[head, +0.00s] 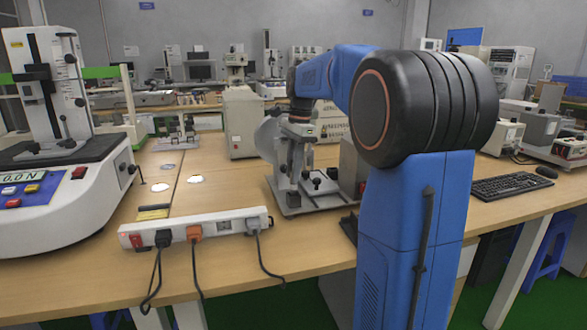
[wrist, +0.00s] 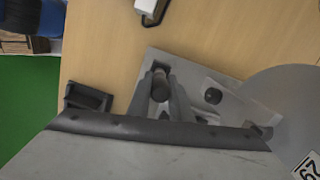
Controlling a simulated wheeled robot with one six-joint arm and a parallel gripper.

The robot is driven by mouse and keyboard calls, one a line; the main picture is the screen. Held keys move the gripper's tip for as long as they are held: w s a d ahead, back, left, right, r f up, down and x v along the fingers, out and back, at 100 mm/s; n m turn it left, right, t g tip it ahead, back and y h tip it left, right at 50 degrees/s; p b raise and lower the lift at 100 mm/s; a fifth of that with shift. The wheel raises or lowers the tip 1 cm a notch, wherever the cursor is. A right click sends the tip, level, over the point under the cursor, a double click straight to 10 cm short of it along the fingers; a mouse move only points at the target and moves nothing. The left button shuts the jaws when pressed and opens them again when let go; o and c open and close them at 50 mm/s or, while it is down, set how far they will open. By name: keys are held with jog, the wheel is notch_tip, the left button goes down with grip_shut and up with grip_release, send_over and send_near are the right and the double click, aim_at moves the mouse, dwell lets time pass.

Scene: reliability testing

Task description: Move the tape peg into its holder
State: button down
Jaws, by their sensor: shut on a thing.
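My gripper (wrist: 161,100) reaches down over the metal base plate of a bench device (head: 318,200) in the middle of the table. Its two grey fingers are shut on a dark round-ended peg (wrist: 160,84), which shows between them in the wrist view. In the head view my gripper (head: 292,182) is at the plate's left part, and the peg cannot be made out clearly there. The plate also shows in the wrist view (wrist: 150,61). Whether the peg touches the plate is unclear. I cannot identify the holder for certain.
A white power strip (head: 205,228) with plugged cables lies along the table's front edge. A large white test machine (head: 75,190) stands at the left. A dark block (wrist: 86,97) sits beside the plate in the wrist view. A keyboard (head: 512,184) lies at the right.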

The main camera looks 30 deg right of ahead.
jog(key=shift+f, duration=0.8)
dwell(0.4)
jog(key=c, duration=1)
grip_release()
jog(key=shift+r, duration=0.15)
jog(key=shift+d+r, duration=0.2)
jog(key=shift+r, duration=1.5)
jog(key=shift+d+r, duration=0.2)
jog(key=shift+r, duration=1.45)
